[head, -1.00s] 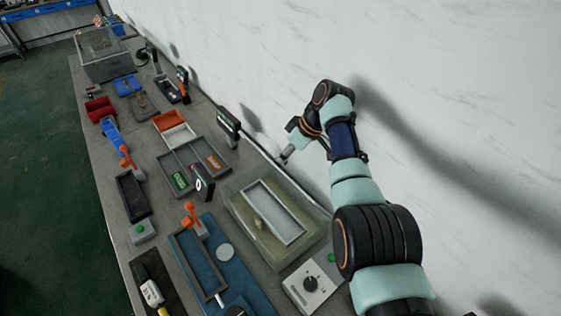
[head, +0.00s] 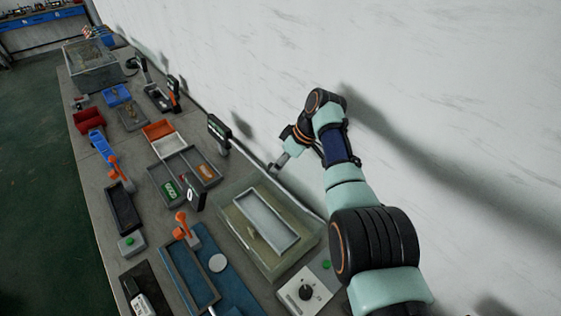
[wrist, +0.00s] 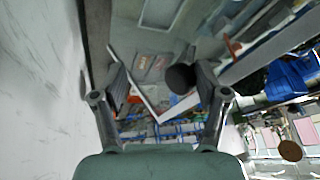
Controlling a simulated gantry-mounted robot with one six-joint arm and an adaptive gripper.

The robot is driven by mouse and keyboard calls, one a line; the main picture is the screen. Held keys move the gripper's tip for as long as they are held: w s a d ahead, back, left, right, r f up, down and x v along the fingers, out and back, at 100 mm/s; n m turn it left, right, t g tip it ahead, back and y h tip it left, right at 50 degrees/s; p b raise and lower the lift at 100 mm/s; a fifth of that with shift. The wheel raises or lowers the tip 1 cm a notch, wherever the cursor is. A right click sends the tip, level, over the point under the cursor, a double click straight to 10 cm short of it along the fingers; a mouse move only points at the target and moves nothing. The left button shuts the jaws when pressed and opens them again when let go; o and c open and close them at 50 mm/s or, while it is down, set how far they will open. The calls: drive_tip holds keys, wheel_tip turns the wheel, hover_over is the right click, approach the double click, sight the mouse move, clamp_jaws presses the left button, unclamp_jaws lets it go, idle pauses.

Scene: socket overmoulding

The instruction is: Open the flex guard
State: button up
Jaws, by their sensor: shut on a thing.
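The flex guard appears to be the clear box-like cover (head: 237,240) around a pale grey tray (head: 262,216) on the bench near the wall. Whether its lid is raised is hard to tell. My gripper (head: 275,166) is above and beyond the cover's far corner, close to the wall. In the wrist view my gripper (wrist: 163,76) has its two fingers on either side of a dark round knob (wrist: 180,78), which lies nearest the right finger. The gripper is shut on this knob; its link to the guard is unclear.
A control box with a black dial (head: 305,293) stands in front of the cover. A dark display (head: 219,131) stands to its left at the back. Orange-handled fixtures (head: 182,224) and trays fill the bench. The white wall (head: 440,100) is close behind my arm.

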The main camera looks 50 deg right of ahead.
drive_tip(key=v, duration=0.7)
drive_tip(key=shift+r, duration=0.2)
drive_tip(key=shift+s, duration=0.1)
